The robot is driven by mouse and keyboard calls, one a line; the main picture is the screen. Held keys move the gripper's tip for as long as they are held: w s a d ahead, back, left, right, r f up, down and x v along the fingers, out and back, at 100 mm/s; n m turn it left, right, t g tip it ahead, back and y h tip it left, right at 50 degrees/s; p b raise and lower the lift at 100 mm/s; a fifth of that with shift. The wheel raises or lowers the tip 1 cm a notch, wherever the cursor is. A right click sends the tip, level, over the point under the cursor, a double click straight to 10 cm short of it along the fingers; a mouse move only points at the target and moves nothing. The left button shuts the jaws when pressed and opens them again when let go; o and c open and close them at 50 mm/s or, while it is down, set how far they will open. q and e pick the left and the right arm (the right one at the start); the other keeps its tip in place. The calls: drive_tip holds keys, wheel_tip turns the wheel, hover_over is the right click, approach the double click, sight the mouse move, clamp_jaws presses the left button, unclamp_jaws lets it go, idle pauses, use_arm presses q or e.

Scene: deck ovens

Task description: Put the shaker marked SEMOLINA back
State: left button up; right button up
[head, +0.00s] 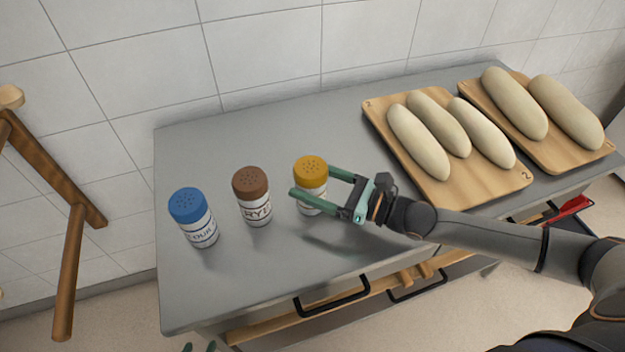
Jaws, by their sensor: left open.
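A shaker with a yellow cap (311,172) is upright on or just above the grey worktop; its label is mostly hidden by a finger, so I cannot read its name. My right gripper (310,182) has one finger in front of this shaker and one behind it. I cannot tell whether the fingers press on it. To its left stand a brown-capped shaker (256,211) marked RYE and a blue-capped shaker (202,233) with a label ending in OUR. My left gripper (198,348) is open, with only its fingertips showing at the bottom edge, below the worktop's front.
The grey worktop (230,145) is clear behind the shakers. Two wooden boards, one (450,192) in the middle and one (570,160) at the right, carry dough loaves. Black drawer handles (332,302) are on the front. A wooden frame (72,260) stands at the left.

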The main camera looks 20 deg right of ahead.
drive_tip(key=shift+o, duration=1)
drive_tip(key=shift+r, duration=0.15)
drive_tip(key=shift+s+d, duration=0.15)
drive_tip(key=shift+d, duration=0.05)
drive_tip(key=b+v, duration=0.1)
drive_tip(key=v, duration=1)
drive_tip(key=shift+s+d, duration=0.2)
drive_tip(key=shift+a, duration=0.1)
